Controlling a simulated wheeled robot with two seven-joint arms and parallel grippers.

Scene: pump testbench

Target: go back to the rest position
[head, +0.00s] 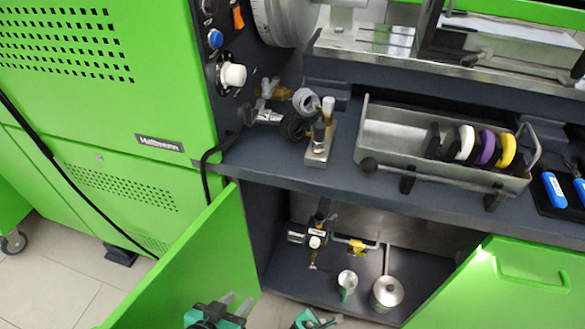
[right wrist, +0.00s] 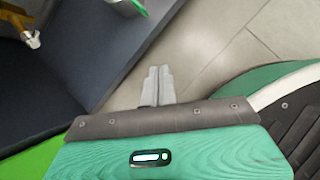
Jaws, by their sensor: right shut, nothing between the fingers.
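My left gripper (head: 236,302) is at the bottom of the head view, in front of the open green cabinet door. Its two grey fingers stand apart with nothing between them. My right gripper (head: 322,323) is at the bottom edge of the head view, in front of the open cabinet, and is mostly cut off. In the right wrist view its grey fingers (right wrist: 158,84) lie together, empty, over the tiled floor. Neither gripper visibly touches anything.
The open door (head: 190,270) stands close to my left gripper. The lower cabinet shelf (head: 330,285) holds a metal cup (head: 347,281) and a long-handled pot (head: 387,292). The bench (head: 270,170) above carries a metal tray (head: 400,130) with coloured discs. Another green door (head: 500,285) is at right.

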